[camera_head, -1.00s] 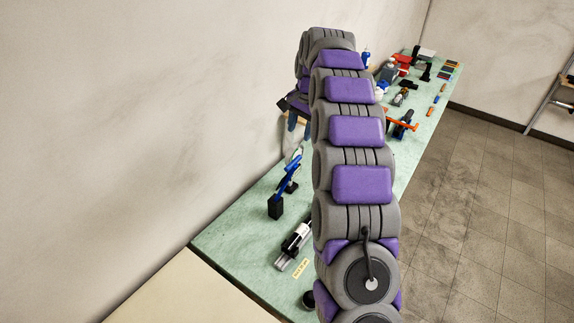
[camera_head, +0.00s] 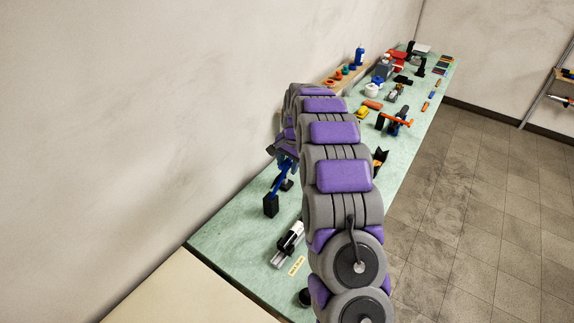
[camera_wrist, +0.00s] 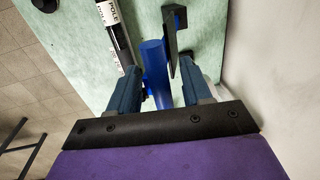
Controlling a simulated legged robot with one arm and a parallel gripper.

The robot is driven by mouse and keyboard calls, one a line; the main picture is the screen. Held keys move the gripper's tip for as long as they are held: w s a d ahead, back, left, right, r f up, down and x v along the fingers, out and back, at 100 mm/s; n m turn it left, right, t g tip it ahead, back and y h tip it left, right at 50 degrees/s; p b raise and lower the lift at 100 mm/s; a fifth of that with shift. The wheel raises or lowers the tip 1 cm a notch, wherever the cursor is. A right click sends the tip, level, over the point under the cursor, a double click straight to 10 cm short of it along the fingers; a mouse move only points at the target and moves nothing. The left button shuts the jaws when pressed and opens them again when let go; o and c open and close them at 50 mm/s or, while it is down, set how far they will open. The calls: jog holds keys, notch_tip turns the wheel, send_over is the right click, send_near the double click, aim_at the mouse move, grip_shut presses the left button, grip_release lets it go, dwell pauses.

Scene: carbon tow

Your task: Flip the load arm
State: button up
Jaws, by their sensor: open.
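The load arm appears to be the blue bar (camera_head: 283,182) at the near left of the bench, slanting up from a black block (camera_head: 271,205). In the wrist view the blue bar (camera_wrist: 155,72) lies between the two fingers of my gripper (camera_wrist: 160,68). The fingers are apart, with a visible gap on the right; whether the left finger touches the bar cannot be told. A black plate (camera_wrist: 171,45) stands just right of the bar. In the head view my gripper (camera_head: 283,152) is at the bar's upper end, partly hidden by my arm.
A white and black cylinder on a grey rail (camera_head: 289,245) lies close to the right, with a small label (camera_head: 296,266) beside it. The wall is close on the left. Several tools and parts crowd the far bench (camera_head: 225,237). My arm hides the middle.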

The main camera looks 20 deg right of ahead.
jog(key=shift+d+f, duration=0.15)
jog(key=shift+f, duration=0.35)
jog(key=shift+a, duration=0.2)
jog(key=shift+a+r, duration=0.1)
jog(key=shift+a, duration=0.05)
jog(key=shift+c, duration=1.4)
grip_shut()
